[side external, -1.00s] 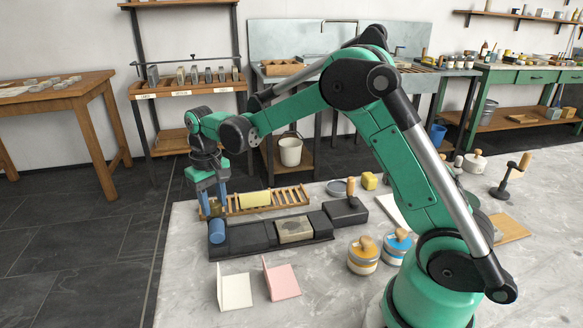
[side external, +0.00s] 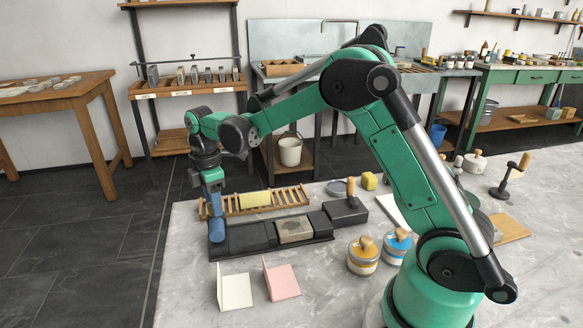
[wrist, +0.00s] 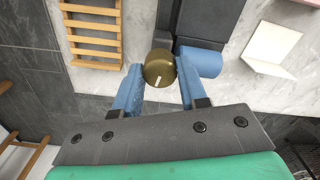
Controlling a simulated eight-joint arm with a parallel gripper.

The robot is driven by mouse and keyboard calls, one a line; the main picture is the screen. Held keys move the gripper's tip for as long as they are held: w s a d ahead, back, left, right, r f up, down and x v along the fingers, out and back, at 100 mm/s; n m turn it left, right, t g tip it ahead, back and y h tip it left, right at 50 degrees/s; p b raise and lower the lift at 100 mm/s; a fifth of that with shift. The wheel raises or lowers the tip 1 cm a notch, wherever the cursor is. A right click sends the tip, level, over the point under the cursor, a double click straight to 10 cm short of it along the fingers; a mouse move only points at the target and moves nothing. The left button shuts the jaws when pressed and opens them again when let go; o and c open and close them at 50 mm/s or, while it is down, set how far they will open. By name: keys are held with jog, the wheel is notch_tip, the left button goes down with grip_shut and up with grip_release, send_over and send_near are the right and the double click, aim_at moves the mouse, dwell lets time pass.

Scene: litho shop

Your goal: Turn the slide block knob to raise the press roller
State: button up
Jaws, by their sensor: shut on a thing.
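The knob (wrist: 158,66) is a round brass-coloured piece with a white mark, at the end of the dark press in the wrist view. My gripper (wrist: 159,71) has its two blue fingers closed on the knob's sides. In the side external view my gripper (side external: 216,209) points down at the press's left end, and its fingers hide the knob. The blue press roller (side external: 217,232) lies beside the fingertips at that end; it also shows in the wrist view (wrist: 200,62), right of the knob. I cannot tell the roller's height above the bed.
The dark press bed (side external: 252,238) carries a grey stone (side external: 294,230). A white card (side external: 235,291) and a pink card (side external: 283,283) stand in front. Two lidded tins (side external: 363,256) stand to the right.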

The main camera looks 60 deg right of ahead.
jog(key=shift+n, duration=0.7)
jog(key=o, duration=0.8)
jog(key=shift+n, duration=0.3)
jog(key=shift+r, duration=3.05)
